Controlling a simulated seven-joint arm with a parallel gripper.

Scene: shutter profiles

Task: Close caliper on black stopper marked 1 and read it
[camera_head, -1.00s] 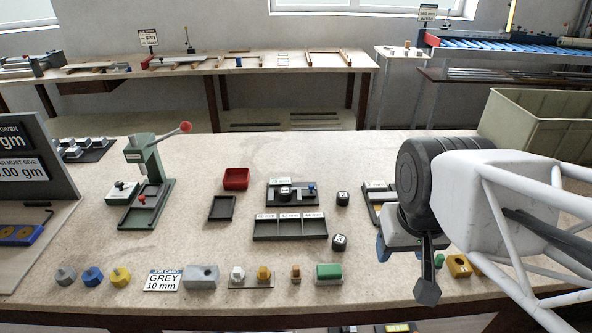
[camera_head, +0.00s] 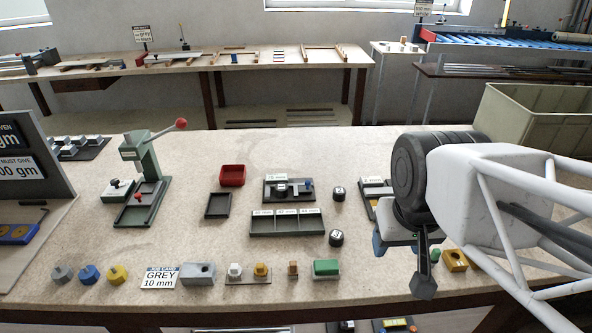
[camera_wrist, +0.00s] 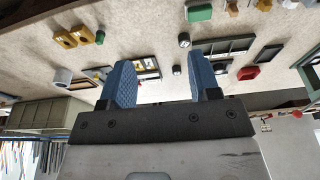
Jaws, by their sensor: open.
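The caliper (camera_head: 289,189) is a dark plate with a white label, grey jaws and a blue knob at its right, in the middle of the bench. A dark piece (camera_head: 283,190) sits at its jaws; its mark is too small to read, so I cannot tell whether it is stopper 1. Two black stoppers stand right of it, seemingly marked 2 (camera_head: 339,193) and 3 (camera_head: 336,238). My gripper (camera_wrist: 163,80) is open and empty, its blue fingers apart. In the head view it is at the right, away from the caliper and partly hidden by my arm.
A dark three-slot tray (camera_head: 288,223) lies in front of the caliper. A red bin (camera_head: 232,176), a small dark tray (camera_head: 218,206) and a green press (camera_head: 145,180) stand left. Blocks and a job card (camera_head: 160,278) line the front. A large crate (camera_head: 530,115) stands at the back right.

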